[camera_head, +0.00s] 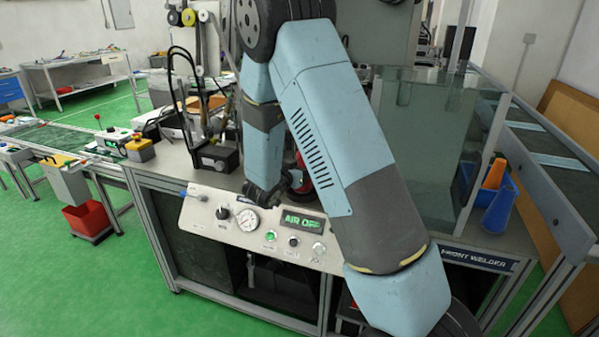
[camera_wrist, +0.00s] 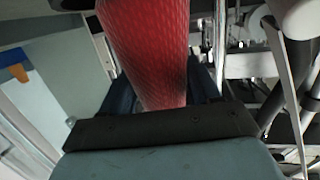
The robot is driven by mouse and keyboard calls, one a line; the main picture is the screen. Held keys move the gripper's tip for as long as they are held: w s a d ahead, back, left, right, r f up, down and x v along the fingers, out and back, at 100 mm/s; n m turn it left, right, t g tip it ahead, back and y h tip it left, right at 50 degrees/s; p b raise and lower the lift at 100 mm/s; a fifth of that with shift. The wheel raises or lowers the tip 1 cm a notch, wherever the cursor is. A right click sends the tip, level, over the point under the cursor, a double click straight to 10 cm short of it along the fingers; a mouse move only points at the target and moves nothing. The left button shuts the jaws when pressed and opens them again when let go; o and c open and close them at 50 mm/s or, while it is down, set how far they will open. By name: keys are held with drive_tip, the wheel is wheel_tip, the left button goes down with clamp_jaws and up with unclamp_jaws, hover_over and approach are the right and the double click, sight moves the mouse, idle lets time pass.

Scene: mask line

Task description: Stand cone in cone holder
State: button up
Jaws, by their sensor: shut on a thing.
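A red, tapered, textured cone (camera_wrist: 150,45) sits between the fingers of my gripper (camera_wrist: 165,88) in the wrist view, narrow end toward the palm. The gripper is shut on it. The cone's far end is cut off by the frame. In the head view a piece of red (camera_head: 301,172) shows behind my arm, beside my dark wrist (camera_head: 266,195). My arm hides most of the gripper there. I cannot make out the cone holder for certain.
An orange tapered piece (camera_head: 494,174) and a blue one (camera_head: 498,208) stand at the right. A clear-walled enclosure (camera_head: 425,150) is left of them. A control panel (camera_head: 255,226) lines the bench front. Black machine fixtures (camera_head: 212,157) stand left of my wrist.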

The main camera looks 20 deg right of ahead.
drive_tip(key=shift+f, duration=0.55)
drive_tip(key=o, duration=1.2)
